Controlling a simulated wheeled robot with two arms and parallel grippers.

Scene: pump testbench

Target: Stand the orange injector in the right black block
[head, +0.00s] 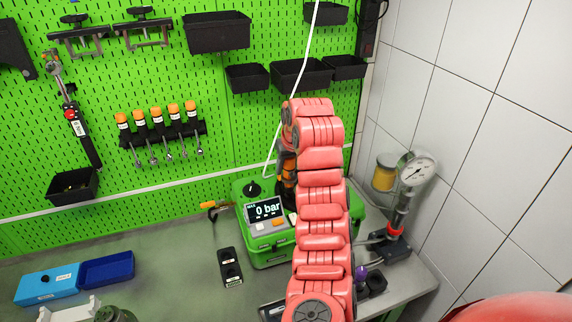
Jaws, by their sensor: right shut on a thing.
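My right arm reaches up across the middle of the head view, over the green tester. My right gripper (288,166) is dark, mostly hidden behind the arm, and shut. A dark and orange piece (288,190), which looks like the orange injector, shows below it at the tester's back; its lower end is hard to make out. A black block (376,283) stands on the bench right of my arm, partly hidden by it. Another black block (231,267) with labels lies left of the tester.
The green tester (262,238) reads 0 bar. A pressure gauge (415,171) stands at right by the tiled wall. A purple-topped piece (361,273) sits beside the right block. Blue boxes (106,268) lie at left. The bench between them and the left block is clear.

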